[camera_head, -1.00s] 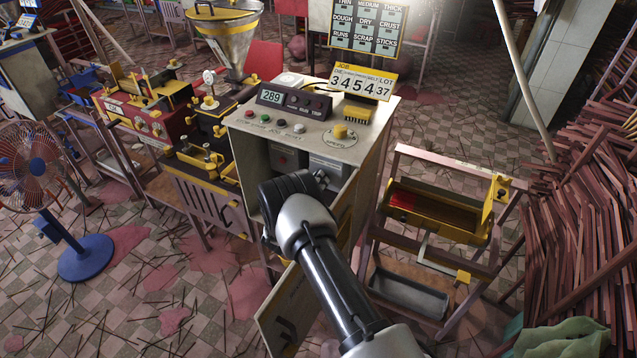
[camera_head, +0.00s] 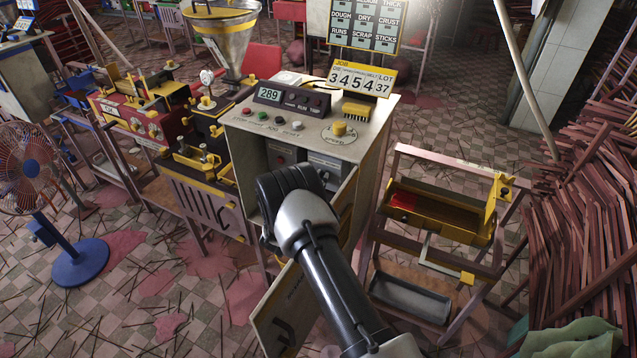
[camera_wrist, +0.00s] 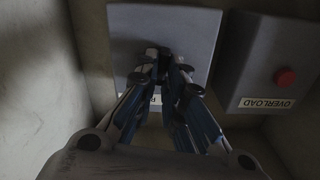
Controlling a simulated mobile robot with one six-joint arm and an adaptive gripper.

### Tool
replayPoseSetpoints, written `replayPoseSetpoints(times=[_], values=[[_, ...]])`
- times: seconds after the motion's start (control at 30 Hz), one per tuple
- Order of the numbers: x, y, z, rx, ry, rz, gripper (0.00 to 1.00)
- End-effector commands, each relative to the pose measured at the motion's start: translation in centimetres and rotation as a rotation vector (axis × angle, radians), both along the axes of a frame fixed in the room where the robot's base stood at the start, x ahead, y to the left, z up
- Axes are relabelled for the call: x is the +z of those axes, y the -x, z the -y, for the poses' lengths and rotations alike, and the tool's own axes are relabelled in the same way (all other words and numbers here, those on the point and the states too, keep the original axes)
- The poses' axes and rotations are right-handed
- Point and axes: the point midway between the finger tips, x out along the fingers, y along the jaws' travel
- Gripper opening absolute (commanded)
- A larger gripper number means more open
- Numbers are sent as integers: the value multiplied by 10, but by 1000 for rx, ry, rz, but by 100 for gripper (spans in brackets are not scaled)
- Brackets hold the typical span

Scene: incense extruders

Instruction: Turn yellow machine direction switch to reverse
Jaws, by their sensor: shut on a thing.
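The machine's cream control cabinet (camera_head: 375,135) stands in the middle of the head view, its front open. Inside are two grey boxes side by side. In the wrist view my gripper (camera_wrist: 163,62) is shut on the small dark switch on one grey box (camera_wrist: 205,30). The fingers cover most of the switch, so which way it points cannot be told. A label below it (camera_wrist: 154,99) is mostly hidden. In the head view my wrist blocks the fingers, and the switch box (camera_head: 326,164) shows only in part.
Beside the switch is an overload box (camera_wrist: 262,75) with a red button. Cabinet walls are close around my gripper. The open cabinet door (camera_head: 285,315) hangs below.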

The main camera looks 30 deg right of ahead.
Motion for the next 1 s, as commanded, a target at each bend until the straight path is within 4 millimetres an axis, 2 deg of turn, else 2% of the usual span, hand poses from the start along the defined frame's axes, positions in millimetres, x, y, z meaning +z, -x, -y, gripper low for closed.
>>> replayPoseSetpoints(times=[0.5,1.0], values=[[-2,3,2,0,-270,345,0],[-2,3,3,0,-376,483,0]])
